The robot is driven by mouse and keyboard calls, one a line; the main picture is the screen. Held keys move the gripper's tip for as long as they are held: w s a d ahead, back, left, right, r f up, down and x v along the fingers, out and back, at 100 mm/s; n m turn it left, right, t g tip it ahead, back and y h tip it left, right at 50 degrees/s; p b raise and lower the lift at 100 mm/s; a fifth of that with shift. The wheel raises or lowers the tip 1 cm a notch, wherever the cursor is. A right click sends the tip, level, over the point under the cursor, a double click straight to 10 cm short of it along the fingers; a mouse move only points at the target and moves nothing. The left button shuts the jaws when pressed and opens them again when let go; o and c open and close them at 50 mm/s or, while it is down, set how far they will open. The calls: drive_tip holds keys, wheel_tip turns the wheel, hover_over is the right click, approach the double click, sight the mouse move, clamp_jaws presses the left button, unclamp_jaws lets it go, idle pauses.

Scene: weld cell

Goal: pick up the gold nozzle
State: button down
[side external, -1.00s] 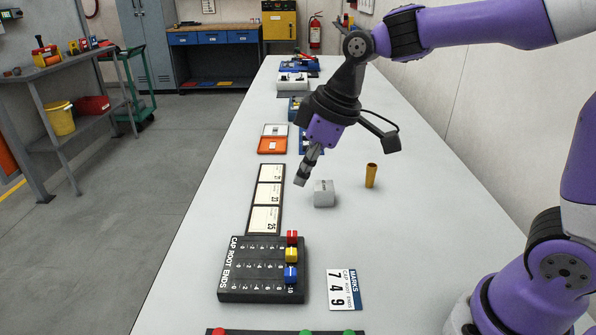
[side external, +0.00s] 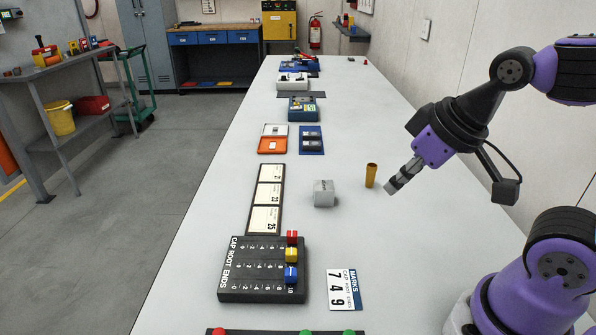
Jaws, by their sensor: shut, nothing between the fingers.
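The gold nozzle (side external: 371,175) stands upright on the white table, right of the middle. It is a small tapered cylinder. My gripper (side external: 391,188) is shut and empty. Its tips are just to the right of the nozzle in the picture and point down and left. A narrow gap shows between the tips and the nozzle; I cannot tell how far above the table the tips are.
A grey cube (side external: 324,194) sits left of the nozzle. A black slider board (side external: 262,270) and a number card (side external: 344,290) lie in front. Framed cards (side external: 267,197) lie to the left. The table right of the number card is clear up to my base.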

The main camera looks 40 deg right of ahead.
drive_tip(key=c, duration=0.6)
unclamp_jaws()
drive_tip(key=n+g, duration=0.2)
drive_tip(key=g, duration=0.3)
hover_over(373, 165)
drive_tip(key=f, duration=0.4)
drive_tip(key=a+f, duration=0.1)
drive_tip(key=f, duration=0.1)
drive_tip(key=shift+s, duration=0.1)
drive_tip(key=shift+g, duration=0.3)
drive_tip(key=f, duration=0.5)
drive_tip(key=shift+d+f, duration=0.2)
drive_tip(key=shift+d, duration=0.1)
drive_tip(key=shift+d+f, duration=0.1)
drive_tip(key=shift+f, duration=2.6)
